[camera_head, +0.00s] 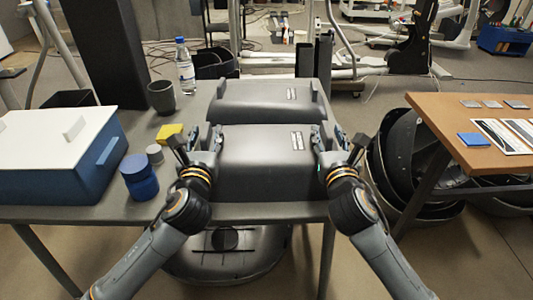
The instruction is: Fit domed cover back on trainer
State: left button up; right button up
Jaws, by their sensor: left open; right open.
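A dark grey domed cover (265,158) with a small label lies on the grey table between my two grippers. A second, similar grey cover (262,98) lies just behind it. My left gripper (206,137) is open at the front cover's left end. My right gripper (327,138) is open at its right end. Whether the fingers touch the cover I cannot tell. An exercise machine with pale rails (345,68) stands on the floor behind the table; whether it is the trainer is unclear.
On the table's left are a blue bin with a white lid (50,140), a blue jar (139,177), a yellow block (170,132), a grey cup (162,97) and a water bottle (185,65). A wooden table (480,135) stands right, above dark curved shells (405,160).

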pick_arm(q)
jog(key=shift+w, duration=0.3)
pick_arm(e)
jog(key=shift+w, duration=0.35)
pick_arm(q)
jog(key=shift+c, duration=0.4)
pick_arm(e)
jog(key=shift+c, duration=0.4)
pick_arm(q)
grip_shut()
pick_arm(e)
grip_shut()
pick_arm(q)
jog(key=shift+r, duration=0.1)
pick_arm(e)
jog(key=shift+r, duration=0.1)
